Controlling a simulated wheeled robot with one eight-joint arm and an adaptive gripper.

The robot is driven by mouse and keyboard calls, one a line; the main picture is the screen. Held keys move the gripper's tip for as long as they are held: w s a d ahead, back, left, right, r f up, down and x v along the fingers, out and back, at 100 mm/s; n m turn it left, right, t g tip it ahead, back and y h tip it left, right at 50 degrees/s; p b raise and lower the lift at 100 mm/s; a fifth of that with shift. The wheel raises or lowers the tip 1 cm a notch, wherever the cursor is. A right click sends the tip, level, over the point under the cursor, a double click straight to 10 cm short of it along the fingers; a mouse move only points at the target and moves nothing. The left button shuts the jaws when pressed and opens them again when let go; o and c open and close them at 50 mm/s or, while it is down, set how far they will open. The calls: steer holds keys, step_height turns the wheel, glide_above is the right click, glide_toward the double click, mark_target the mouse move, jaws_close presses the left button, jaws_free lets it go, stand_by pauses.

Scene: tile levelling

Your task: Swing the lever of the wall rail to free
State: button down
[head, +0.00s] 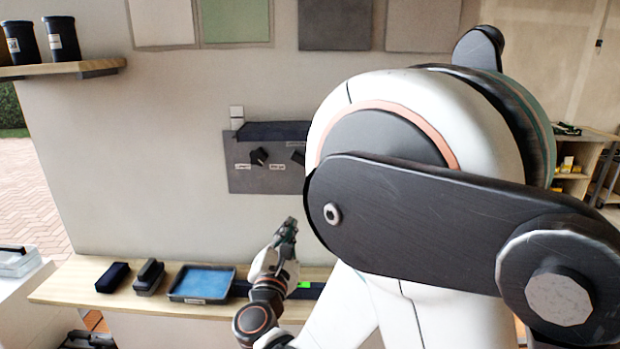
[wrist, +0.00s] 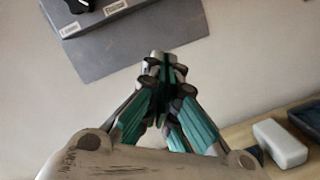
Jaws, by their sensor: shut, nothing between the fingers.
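The wall rail (head: 285,130) is a dark bar along the top of a grey panel (head: 240,181) on the wall. Below it, a small dark lever-like piece (head: 259,156) stands tilted between two white labels, and a second dark piece (head: 298,158) shows to its right. My arm hides the panel's right part. In the wrist view, the panel (wrist: 135,42) fills the top, with a dark knob-like piece (wrist: 76,5) cut off at the edge. My gripper (head: 290,226) is shut and empty, below the panel and apart from it; its fingertips also show in the wrist view (wrist: 164,62).
A wooden shelf (head: 60,301) below holds a blue tray (head: 202,283), two dark blocks and a white block (wrist: 280,143). Two small white tiles (head: 236,116) sit on the wall at the rail's left end.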

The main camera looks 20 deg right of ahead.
steer(key=w+d+r+h, duration=0.1)
steer(key=w+d+r, duration=0.5)
steer(key=w+r, duration=0.1)
steer(key=shift+w+d, duration=0.2)
steer(key=shift+d, duration=0.2)
steer(key=shift+r, duration=0.1)
stand_by(0.4)
